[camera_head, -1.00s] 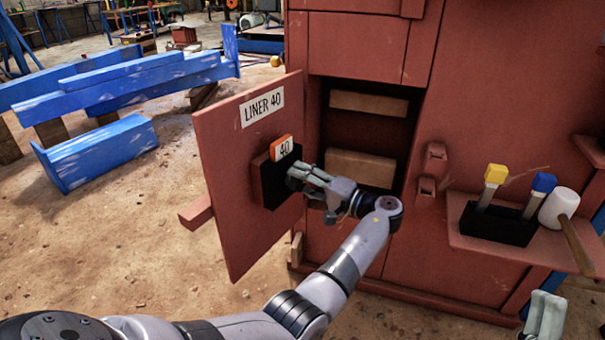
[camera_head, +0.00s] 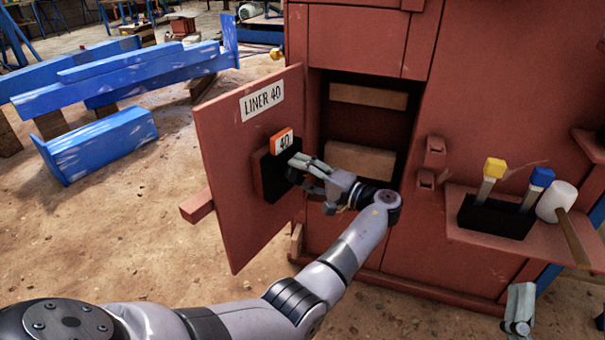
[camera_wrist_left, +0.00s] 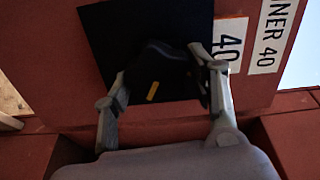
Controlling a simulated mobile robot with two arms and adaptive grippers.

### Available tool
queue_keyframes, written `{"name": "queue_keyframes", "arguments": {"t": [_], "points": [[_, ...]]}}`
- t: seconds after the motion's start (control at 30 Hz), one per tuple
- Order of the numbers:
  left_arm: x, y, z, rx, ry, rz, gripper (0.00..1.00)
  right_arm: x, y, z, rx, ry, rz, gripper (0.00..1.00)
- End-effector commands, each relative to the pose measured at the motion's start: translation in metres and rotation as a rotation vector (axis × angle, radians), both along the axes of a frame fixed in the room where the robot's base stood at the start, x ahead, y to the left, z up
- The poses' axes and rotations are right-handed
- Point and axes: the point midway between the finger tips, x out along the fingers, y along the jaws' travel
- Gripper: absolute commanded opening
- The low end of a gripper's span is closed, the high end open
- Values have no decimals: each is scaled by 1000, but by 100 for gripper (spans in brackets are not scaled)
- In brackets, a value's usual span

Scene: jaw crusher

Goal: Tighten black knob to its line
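The black knob (camera_wrist_left: 165,72) shows in the left wrist view, with a short yellow mark on its face, in front of a square black plate (camera_wrist_left: 110,30). The plate, seen as a black block (camera_head: 268,176) in the head view, is on the open red door (camera_head: 240,200). My left gripper (camera_head: 300,169) is at this block and hides the knob there. In the left wrist view its fingers (camera_wrist_left: 160,68) lie against both sides of the knob. No target line can be made out. My right gripper (camera_head: 520,300) is at the lower right, away from the door; its opening is unclear.
An orange tag marked 40 (camera_head: 281,141) is above the block, under the LINER 40 label (camera_head: 262,100). The red housing's compartment (camera_head: 365,130) is open behind my left arm. A shelf (camera_head: 500,255) at right carries a black holder (camera_head: 492,217) and a mallet (camera_head: 556,201).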

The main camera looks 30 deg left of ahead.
Motion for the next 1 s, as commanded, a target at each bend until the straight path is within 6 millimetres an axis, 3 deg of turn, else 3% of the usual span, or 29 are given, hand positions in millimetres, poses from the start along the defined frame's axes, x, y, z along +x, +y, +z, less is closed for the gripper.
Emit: {"name": "queue_keyframes", "arguments": {"t": [0.17, 0.57, 1.0], "points": [[0, 0, 0, 0, 0, 1, 66, 0, 0, 0, 0, 0, 0, 80], [0, -10, -1, -2, 1, -1, 66, 0, 0, 1, 0, -3, -1, 80], [-2, -96, 0, -1, 1, -1, 66, 0, 0, 0, 1, -2, 0, 80]]}}
